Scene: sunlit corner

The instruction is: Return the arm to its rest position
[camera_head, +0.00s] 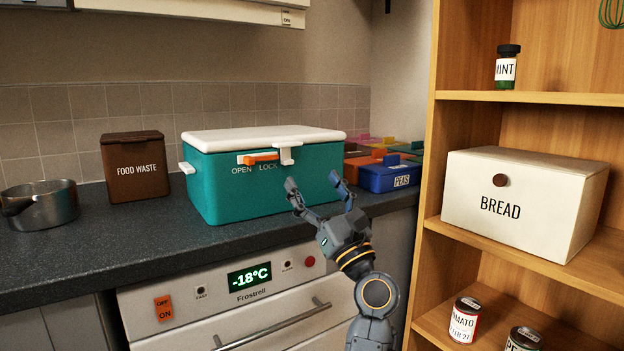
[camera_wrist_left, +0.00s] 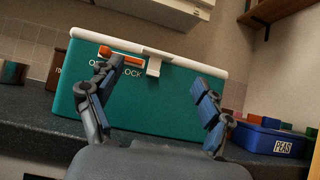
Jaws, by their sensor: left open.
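My left gripper (camera_head: 318,192) is open and empty, in front of the teal cooler box. Its two fingers (camera_wrist_left: 152,105) stand apart in the left wrist view, with the cooler behind them. The teal cooler (camera_head: 222,195) has a white lid (camera_head: 265,137), which is down. An orange lever (camera_head: 260,158) lies beside the OPEN and LOCK lettering, left of a white latch (camera_head: 287,153). The cooler also fills the middle of the left wrist view (camera_wrist_left: 150,112). I cannot tell from these frames whether a fingertip touches the cooler. My right gripper is not in view.
A blue PEAS box (camera_head: 390,177) and other coloured boxes stand right of the cooler. A brown food waste bin (camera_head: 134,166) and metal pot (camera_head: 41,206) stand left on the dark counter (camera_head: 110,243). A wooden shelf (camera_head: 530,98) with a bread box (camera_head: 522,205) rises at right.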

